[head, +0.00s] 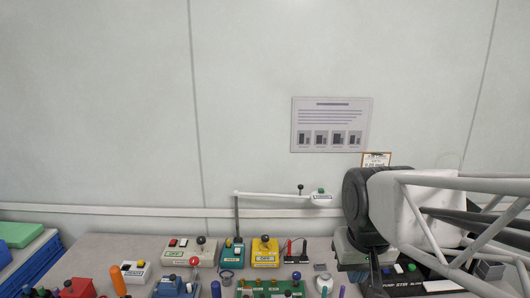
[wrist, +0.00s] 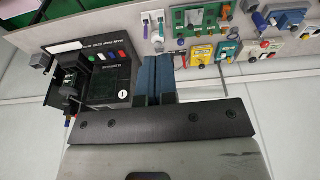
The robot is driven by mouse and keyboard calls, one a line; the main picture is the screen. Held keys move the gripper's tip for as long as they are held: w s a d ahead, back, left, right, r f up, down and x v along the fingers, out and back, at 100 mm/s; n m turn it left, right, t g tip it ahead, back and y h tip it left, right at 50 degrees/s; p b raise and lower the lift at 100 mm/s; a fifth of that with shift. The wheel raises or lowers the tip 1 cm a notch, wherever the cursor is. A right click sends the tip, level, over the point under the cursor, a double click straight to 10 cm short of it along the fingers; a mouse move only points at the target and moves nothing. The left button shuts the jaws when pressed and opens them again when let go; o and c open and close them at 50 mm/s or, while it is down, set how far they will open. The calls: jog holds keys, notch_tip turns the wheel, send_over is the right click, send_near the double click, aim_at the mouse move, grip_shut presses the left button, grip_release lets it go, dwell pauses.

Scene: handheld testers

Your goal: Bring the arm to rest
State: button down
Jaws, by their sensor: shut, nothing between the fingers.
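My gripper (wrist: 153,62) shows in the wrist view with its two blue fingers side by side, shut and empty. It is in front of the bench of testers, and no tester touches the fingers in that view. A black tester box (wrist: 100,72) with several coloured buttons stands left of the fingers. In the head view my arm fills the right side with its white and dark links, and I cannot make out the fingers there. The arm hides part of the bench's right end, where part of a black panel (head: 405,279) shows below it.
The grey bench (head: 105,247) holds several handheld testers, among them a yellow one (head: 265,252) and a teal one (head: 232,252). A white swing arm (head: 275,195) stands behind them. A blue crate (head: 35,262) is at the left.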

jog(key=s+d+f, duration=0.2)
jog(key=s, duration=0.5)
jog(key=shift+f+m, duration=0.3)
jog(key=shift+f, duration=0.1)
dwell(0.7)
